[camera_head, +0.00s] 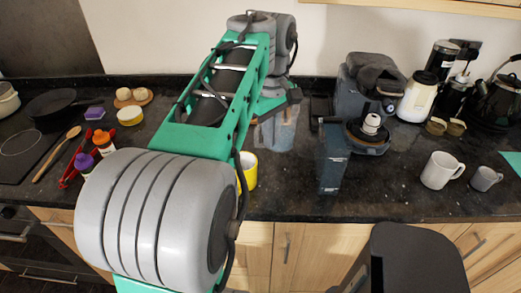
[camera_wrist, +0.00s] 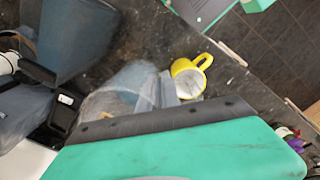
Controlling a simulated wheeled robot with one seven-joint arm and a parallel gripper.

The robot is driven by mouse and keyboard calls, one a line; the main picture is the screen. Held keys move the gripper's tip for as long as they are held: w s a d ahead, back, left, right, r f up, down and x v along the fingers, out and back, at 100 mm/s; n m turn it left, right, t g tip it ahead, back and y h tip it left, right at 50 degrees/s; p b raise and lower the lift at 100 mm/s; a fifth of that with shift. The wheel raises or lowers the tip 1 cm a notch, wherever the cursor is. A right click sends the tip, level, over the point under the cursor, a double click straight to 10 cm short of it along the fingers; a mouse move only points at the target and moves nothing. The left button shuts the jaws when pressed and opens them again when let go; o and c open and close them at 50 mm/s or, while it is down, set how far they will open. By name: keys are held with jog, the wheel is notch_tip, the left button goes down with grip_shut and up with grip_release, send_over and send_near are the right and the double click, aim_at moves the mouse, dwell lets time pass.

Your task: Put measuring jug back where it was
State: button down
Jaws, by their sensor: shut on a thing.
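The measuring jug (camera_head: 277,132) is clear and see-through, just below the end of my arm on the dark counter, left of the coffee machine. My gripper (camera_head: 277,108) is at its top and is shut on it. In the wrist view the clear jug (camera_wrist: 122,88) shows beyond the green and black edge of my gripper, which hides part of it. The frames do not show clearly whether the jug's base touches the counter.
A yellow mug (camera_head: 249,170) stands close to the jug, also in the wrist view (camera_wrist: 190,75). A grey coffee machine (camera_head: 338,150) stands to the right. White (camera_head: 441,170) and grey (camera_head: 485,179) mugs are farther right. Counter between machine and white mug is clear.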

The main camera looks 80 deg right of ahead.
jog(key=shift+s+d+f, duration=0.1)
jog(key=shift+d+f, duration=0.15)
jog(key=shift+d, duration=0.05)
jog(key=w+d+f, duration=0.2)
jog(key=d+f, duration=0.1)
jog(key=w+d+f, duration=0.3)
jog(key=d, duration=0.1)
jog(key=w+d+f, duration=0.2)
jog(key=d+f, duration=0.1)
jog(key=shift+w+d+b, duration=0.2)
jog(key=shift+w+b, duration=0.1)
jog(key=shift+w, duration=0.1)
notch_tip(320, 180, down, 3)
jog(key=shift+w+d, duration=0.1)
jog(key=shift+d, duration=0.05)
jog(key=shift+f, duration=0.35)
jog(key=c, duration=1.6)
grip_release()
jog(key=shift+o, duration=0.2)
